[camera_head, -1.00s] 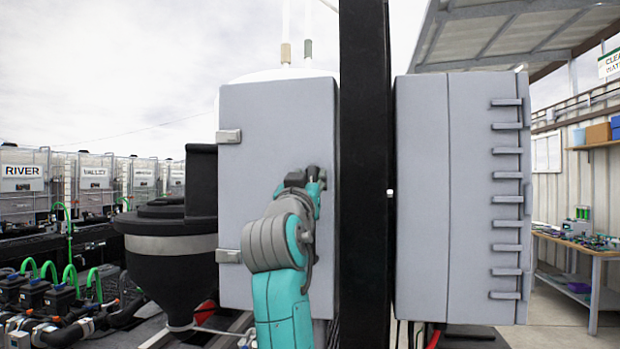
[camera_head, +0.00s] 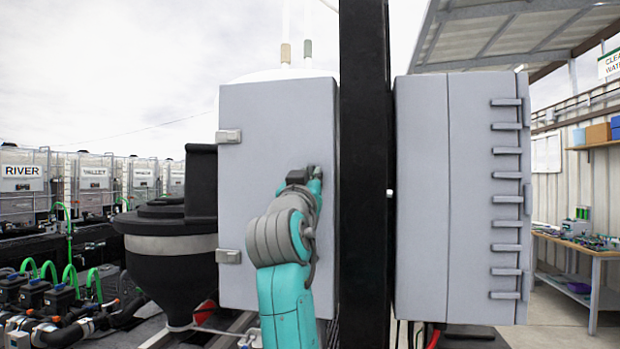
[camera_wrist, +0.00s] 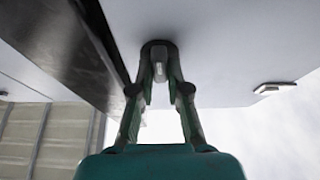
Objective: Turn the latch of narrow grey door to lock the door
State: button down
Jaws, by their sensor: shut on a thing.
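The narrow grey door (camera_head: 270,120) is closed flat on its cabinet, left of a black post, with hinges on its left edge. My gripper (camera_wrist: 160,75) is at the right side of the door. In the wrist view its two fingers are shut on the small grey latch (camera_wrist: 159,68), which stands out from the door face (camera_wrist: 220,60). In the head view the arm and wrist hide most of the latch, so its exact angle cannot be told there.
A black post (camera_head: 364,180) stands just right of the door. A wide grey ribbed cabinet (camera_head: 425,200) is beyond it. A black hopper (camera_head: 170,250) stands to the left. Two metal hinges (camera_head: 229,136) stick out on the door's left edge.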

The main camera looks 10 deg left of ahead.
jog(key=shift+n, duration=0.3)
jog(key=n+y, duration=0.1)
jog(key=n, duration=0.1)
jog(key=n+y, duration=0.2)
jog(key=n, duration=0.1)
jog(key=shift+d+n+g, duration=0.15)
jog(key=shift+n+g, duration=0.15)
jog(key=n+y, duration=0.1)
jog(key=n, duration=0.2)
jog(key=n+g+y, duration=0.1)
jog(key=n, duration=0.2)
jog(key=shift+r+y, duration=0.1)
jog(key=shift+y, duration=0.2)
jog(key=n+g, duration=0.1)
jog(key=n, duration=0.2)
jog(key=n+g+y, duration=0.1)
jog(key=n, duration=0.2)
jog(key=shift+r+g, duration=0.1)
jog(key=shift+g, duration=0.3)
jog(key=shift+n+g, duration=0.6)
jog(key=shift+n, duration=1.2)
jog(key=c, duration=1.1)
grip_release()
jog(key=shift+c, duration=0.2)
